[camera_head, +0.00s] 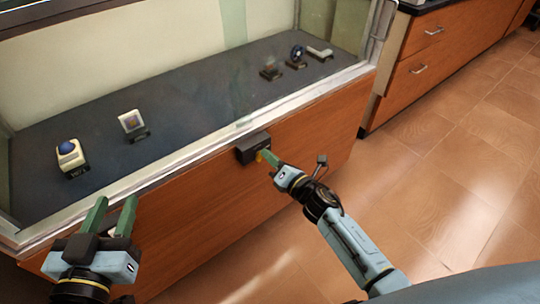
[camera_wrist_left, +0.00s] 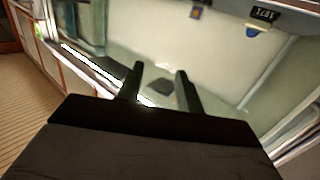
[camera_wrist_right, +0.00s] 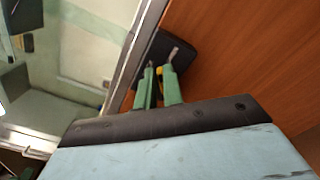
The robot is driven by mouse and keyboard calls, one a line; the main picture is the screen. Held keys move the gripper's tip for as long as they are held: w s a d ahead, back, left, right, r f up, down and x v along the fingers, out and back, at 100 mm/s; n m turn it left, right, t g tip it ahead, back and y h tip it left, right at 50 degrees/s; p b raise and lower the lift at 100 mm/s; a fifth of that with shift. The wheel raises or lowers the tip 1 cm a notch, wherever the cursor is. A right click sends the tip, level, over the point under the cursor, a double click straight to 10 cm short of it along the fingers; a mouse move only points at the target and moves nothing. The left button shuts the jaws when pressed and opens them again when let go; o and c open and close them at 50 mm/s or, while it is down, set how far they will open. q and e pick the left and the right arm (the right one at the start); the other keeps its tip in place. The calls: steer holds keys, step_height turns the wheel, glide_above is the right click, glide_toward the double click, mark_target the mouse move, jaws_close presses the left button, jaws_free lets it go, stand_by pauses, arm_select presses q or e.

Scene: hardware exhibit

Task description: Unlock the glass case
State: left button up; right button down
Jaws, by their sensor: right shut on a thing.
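The glass case (camera_head: 190,150) has a metal frame and a wooden front. A dark lock box (camera_head: 252,147) is fixed on that front just below the frame; it also shows in the right wrist view (camera_wrist_right: 150,52). My right gripper (camera_head: 268,158) is at the lock box, shut on a small key with a yellow part (camera_wrist_right: 160,73). A thin metal piece points from the fingertips toward the dark box; whether it is inserted I cannot tell. My left gripper (camera_head: 112,214) is open and empty, in front of the case's left part; it also shows in the left wrist view (camera_wrist_left: 158,80).
Inside the case several small exhibits stand on a dark floor, among them a blue-topped device (camera_head: 70,155) and a framed chip (camera_head: 132,124). A wooden drawer cabinet (camera_head: 425,60) stands at the right. The tiled floor (camera_head: 450,150) there is clear.

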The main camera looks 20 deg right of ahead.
arm_select(q)
step_height(320, 180, down, 7)
steer(key=s+a+g+y+p, duration=0.2)
steer(key=s+g, duration=0.1)
steer(key=g, duration=0.2)
steer(key=shift+a+f, duration=0.15)
steer(key=shift+f, duration=0.05)
arm_select(e)
steer(key=shift+d+f+m, duration=0.1)
steer(key=shift+f+m, duration=0.1)
steer(key=shift+m, duration=1.15)
steer(key=shift+d+f+m, duration=0.1)
steer(key=shift+f+m, duration=0.05)
steer(key=shift+m, duration=1.25)
steer(key=shift+f+m, duration=0.2)
steer(key=shift+m, duration=1.15)
steer(key=c, duration=1.5)
jaws_free()
